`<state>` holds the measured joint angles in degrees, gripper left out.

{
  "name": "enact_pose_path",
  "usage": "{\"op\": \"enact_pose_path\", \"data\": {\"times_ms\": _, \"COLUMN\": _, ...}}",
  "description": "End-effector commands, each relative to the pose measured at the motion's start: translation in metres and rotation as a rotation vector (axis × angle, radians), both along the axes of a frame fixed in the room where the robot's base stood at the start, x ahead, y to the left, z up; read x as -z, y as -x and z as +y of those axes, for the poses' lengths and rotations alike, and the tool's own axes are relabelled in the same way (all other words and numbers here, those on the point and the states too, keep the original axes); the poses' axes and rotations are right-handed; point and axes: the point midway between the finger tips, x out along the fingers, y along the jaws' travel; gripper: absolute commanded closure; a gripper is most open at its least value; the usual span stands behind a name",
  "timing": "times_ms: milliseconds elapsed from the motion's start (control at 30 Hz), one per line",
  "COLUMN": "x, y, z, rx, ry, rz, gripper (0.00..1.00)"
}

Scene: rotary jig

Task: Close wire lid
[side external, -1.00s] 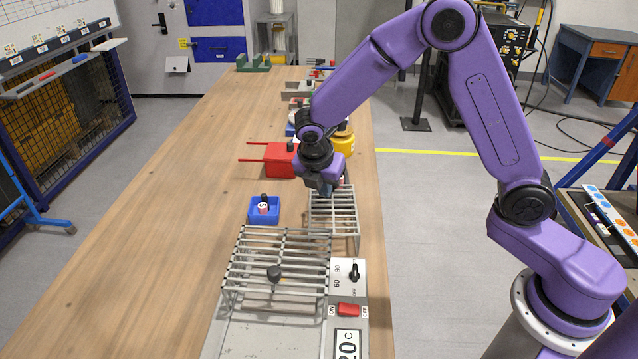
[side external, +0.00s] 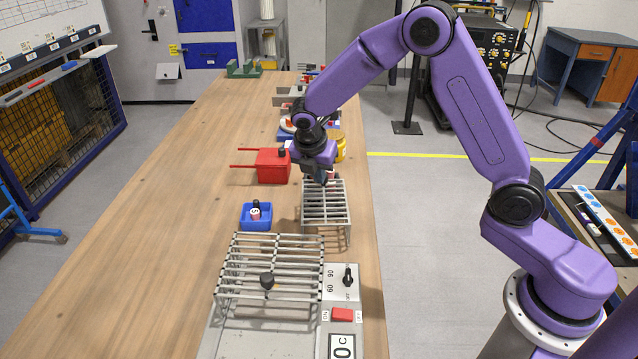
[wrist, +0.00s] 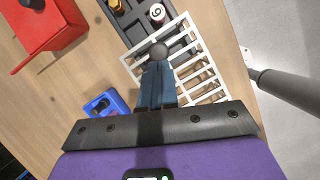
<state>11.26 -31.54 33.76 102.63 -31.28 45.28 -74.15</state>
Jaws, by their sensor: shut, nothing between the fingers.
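A smaller grey wire rack (side external: 326,209) stands beyond the front device. It shows in the wrist view as a pale barred grid (wrist: 200,70) with a dark round knob (wrist: 158,50). My gripper (side external: 323,180) is at this rack's far end. In the wrist view its blue fingers (wrist: 159,66) are together and empty, with tips right by the knob; I cannot tell whether they touch it. I cannot tell which grid is the lid meant.
A blue bin (side external: 256,216) lies left of the smaller rack, a red box (side external: 273,165) behind it. A dark compartment tray (wrist: 130,25) with small items is beside the grid. The front device has a dial (side external: 347,275) and red switch (side external: 342,314). The table's left side is clear.

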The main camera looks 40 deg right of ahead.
Motion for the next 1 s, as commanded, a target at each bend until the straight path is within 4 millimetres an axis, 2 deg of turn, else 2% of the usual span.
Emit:
{"op": "enact_pose_path", "data": {"times_ms": 33, "x": 0.001, "y": -0.01, "z": -0.011, "rx": 0.008, "ry": 0.0, "rz": 0.001, "gripper": 1.0}}
{"op": "enact_pose_path", "data": {"times_ms": 200, "x": 0.002, "y": -0.04, "z": -0.036, "rx": 0.005, "ry": 0.001, "rz": 0.002, "gripper": 1.0}}
{"op": "enact_pose_path", "data": {"times_ms": 467, "x": 0.001, "y": -0.072, "z": -0.063, "rx": 0.003, "ry": 0.0, "rz": 0.003, "gripper": 1.0}}
{"op": "enact_pose_path", "data": {"times_ms": 700, "x": 0.002, "y": -0.083, "z": -0.073, "rx": 0.003, "ry": 0.0, "rz": 0.005, "gripper": 1.0}}
{"op": "enact_pose_path", "data": {"times_ms": 1000, "x": 0.002, "y": -0.084, "z": -0.074, "rx": 0.001, "ry": 0.001, "rz": 0.004, "gripper": 1.0}}
